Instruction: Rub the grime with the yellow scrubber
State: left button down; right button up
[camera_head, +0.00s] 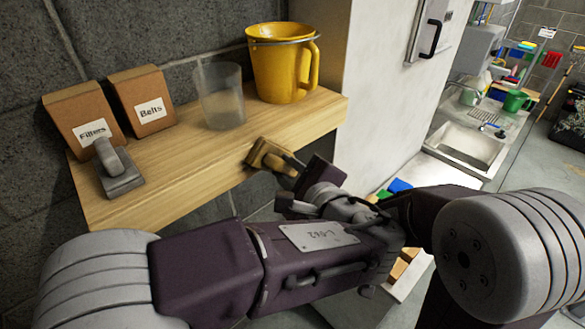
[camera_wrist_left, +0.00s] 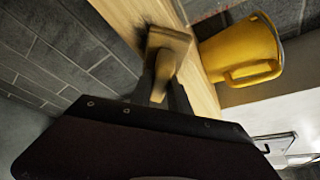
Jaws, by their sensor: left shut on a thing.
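The yellow scrubber (camera_head: 268,156) is held in my left gripper (camera_head: 292,172) by its handle, at the front edge of the wooden shelf. The jaws are shut on it. In the left wrist view the scrubber (camera_wrist_left: 170,42) shows beyond the gripper (camera_wrist_left: 165,95), its pad over or against the wood. I cannot tell whether the pad touches the shelf. My right gripper is not in view.
The wooden shelf (camera_head: 185,165) carries a "Filters" box (camera_head: 75,105), a "Belts" box (camera_head: 138,85), a grey scrubber (camera_head: 120,178), a clear cup (camera_head: 220,105) and a yellow pitcher (camera_head: 275,70). The shelf's middle front is bare. A sink (camera_head: 462,150) stands farther right.

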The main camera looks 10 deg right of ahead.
aim_at(264, 169)
pick_arm(q)
jog(key=shift+s+a+r, duration=0.2)
jog(key=shift+a, duration=0.1)
jog(key=shift+s+a+b, duration=0.5)
jog(key=shift+a+b, duration=0.15)
jog(key=shift+a, duration=0.15)
jog(key=shift+s+a, duration=0.4)
jog(key=shift+a, duration=0.05)
jog(key=s+a, duration=0.1)
jog(key=s+a+b, duration=0.1)
jog(key=a, duration=0.1)
jog(key=shift+s, duration=0.1)
jog(key=shift+d, duration=0.1)
